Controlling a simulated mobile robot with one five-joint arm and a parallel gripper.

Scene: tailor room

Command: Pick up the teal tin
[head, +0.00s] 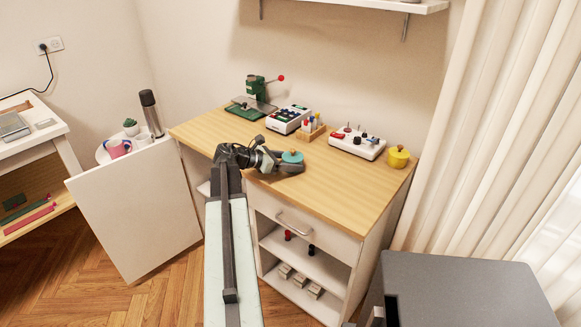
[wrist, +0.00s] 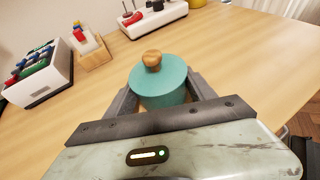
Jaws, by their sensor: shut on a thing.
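The teal tin (wrist: 160,84) is a round pot with a teal lid and a wooden knob. In the wrist view it sits between the two fingers of my gripper (wrist: 158,95), which are shut on its sides. In the head view the teal tin (head: 292,157) shows at the end of my arm, over the front part of the wooden desk top (head: 350,188). My gripper (head: 290,165) hides its lower part there. I cannot tell whether its base touches the desk. The tin looks upright.
Along the desk's back stand a green press (head: 254,92), a box of spools (head: 288,119), a wooden holder with coloured tools (head: 312,129), a white tray with knobs (head: 357,142) and a yellow pot (head: 398,156). The desk's right front is clear.

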